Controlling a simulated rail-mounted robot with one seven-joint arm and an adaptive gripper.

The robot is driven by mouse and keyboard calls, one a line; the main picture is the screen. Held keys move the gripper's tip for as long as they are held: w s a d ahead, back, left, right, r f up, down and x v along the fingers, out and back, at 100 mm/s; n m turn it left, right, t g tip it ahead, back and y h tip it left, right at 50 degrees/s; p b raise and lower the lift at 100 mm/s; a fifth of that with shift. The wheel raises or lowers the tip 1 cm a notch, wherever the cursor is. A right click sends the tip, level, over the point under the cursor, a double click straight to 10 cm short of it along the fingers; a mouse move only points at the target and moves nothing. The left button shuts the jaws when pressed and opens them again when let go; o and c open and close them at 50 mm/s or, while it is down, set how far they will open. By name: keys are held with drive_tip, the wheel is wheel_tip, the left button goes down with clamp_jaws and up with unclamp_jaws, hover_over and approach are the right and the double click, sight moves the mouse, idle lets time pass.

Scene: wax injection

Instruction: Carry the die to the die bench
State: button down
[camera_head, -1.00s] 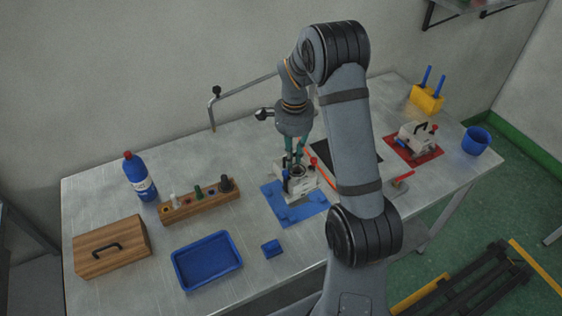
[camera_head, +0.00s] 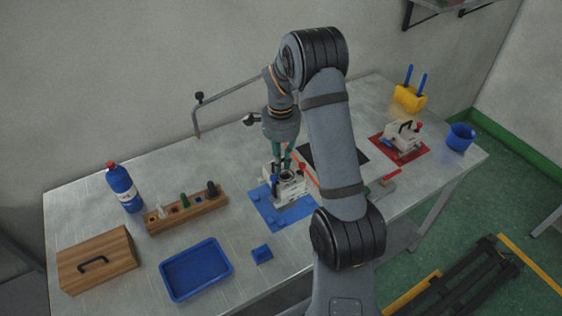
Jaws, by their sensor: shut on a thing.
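A pale grey block-shaped die (camera_head: 291,187) with small blue and red knobs is at the back part of a blue mat (camera_head: 289,215) in the middle of the table. My gripper (camera_head: 280,165) reaches down from above with its green fingers shut on the top of this die. The arm and fingers partly hide the grip. I cannot tell whether the die rests on the mat or hangs just above it. A second similar die (camera_head: 402,136) with a black handle sits on a red mat (camera_head: 413,154) at the right.
A dark pad (camera_head: 345,153) lies behind my arm. A blue tray (camera_head: 196,269), small blue block (camera_head: 262,254), wooden box (camera_head: 97,260), wooden rack (camera_head: 187,212) and bottle (camera_head: 123,188) stand left. A yellow holder (camera_head: 410,98) and blue cup (camera_head: 460,137) stand right. A bent rail (camera_head: 235,92) rises behind.

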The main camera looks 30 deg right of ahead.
sight(281, 174)
drive_tip(key=shift+w+f+b, duration=0.1)
drive_tip(key=shift+f+b, duration=2)
drive_tip(key=shift+f, duration=0.15)
drive_tip(key=shift+b, duration=0.55)
idle(0.5)
drive_tip(key=shift+f+b, duration=1.1)
drive_tip(key=shift+b, duration=0.05)
drive_tip(key=c, duration=1.7)
unclamp_jaws()
drive_tip(key=shift+o, duration=0.2)
drive_tip(key=shift+s+f, duration=0.1)
drive_tip(key=shift+s, duration=0.15)
wheel_tip(281, 174, up, 12)
drive_tip(key=shift+w+r, duration=0.1)
wheel_tip(281, 174, down, 11)
drive_tip(key=shift+f+p, duration=0.1)
drive_tip(key=shift+p, duration=0.4)
